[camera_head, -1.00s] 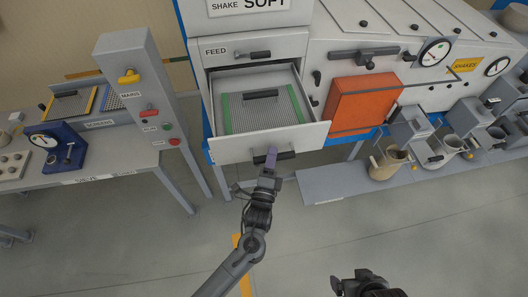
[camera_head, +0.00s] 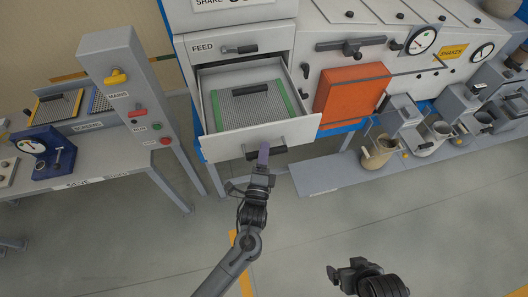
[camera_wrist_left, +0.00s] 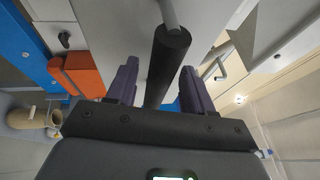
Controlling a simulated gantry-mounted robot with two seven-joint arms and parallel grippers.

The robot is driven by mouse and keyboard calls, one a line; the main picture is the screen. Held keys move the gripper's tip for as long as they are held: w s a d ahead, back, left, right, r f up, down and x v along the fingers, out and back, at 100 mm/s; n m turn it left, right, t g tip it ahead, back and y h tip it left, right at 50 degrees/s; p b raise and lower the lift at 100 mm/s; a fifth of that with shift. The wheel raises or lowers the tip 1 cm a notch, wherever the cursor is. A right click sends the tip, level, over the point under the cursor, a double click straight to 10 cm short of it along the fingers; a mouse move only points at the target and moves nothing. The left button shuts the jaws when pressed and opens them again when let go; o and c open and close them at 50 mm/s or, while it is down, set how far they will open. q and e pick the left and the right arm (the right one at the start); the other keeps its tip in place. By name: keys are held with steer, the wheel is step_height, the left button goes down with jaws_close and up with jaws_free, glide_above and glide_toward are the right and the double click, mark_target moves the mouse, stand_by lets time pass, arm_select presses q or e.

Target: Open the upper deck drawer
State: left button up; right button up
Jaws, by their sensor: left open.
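A drawer (camera_head: 222,146) below the panel marked FEED stands pulled well out of the blue and grey machine. No label naming it is readable. Inside it lies a mesh screen (camera_head: 252,107) with green side strips and a dark handle. My left gripper (camera_head: 263,152) is at the dark bar handle (camera_head: 280,153) on the drawer's front. In the left wrist view, the bar handle (camera_wrist_left: 167,58) runs between the two spread purple fingers, with gaps on both sides. My right gripper (camera_head: 342,272) is low at the right, away from the machine; its jaws are unclear.
The closed FEED front (camera_head: 240,48) is above the drawer. An orange box (camera_head: 350,95) sits just right of it. A grey post (camera_head: 125,95) with switches stands left. A low shelf (camera_head: 325,176) with jugs is at the right. The floor before the drawer is clear.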

arm_select(q)
steer(key=d+b+v, duration=0.1)
steer(key=b+v, duration=0.1)
steer(key=v, duration=0.8)
steer(key=shift+s+a, duration=0.2)
steer(key=shift+a, duration=0.25)
steer(key=s+a+n+g+y+p, duration=0.1)
steer(key=s+a+n+g+p, duration=0.5)
steer(key=a, duration=0.8)
steer(key=s+a+n+g, duration=0.4)
steer(key=s+n+g, duration=0.6)
steer(key=s, duration=0.4)
steer(key=shift+s+f+n+y, duration=0.25)
steer(key=shift+n+y, duration=0.05)
steer(key=shift+n, duration=0.6)
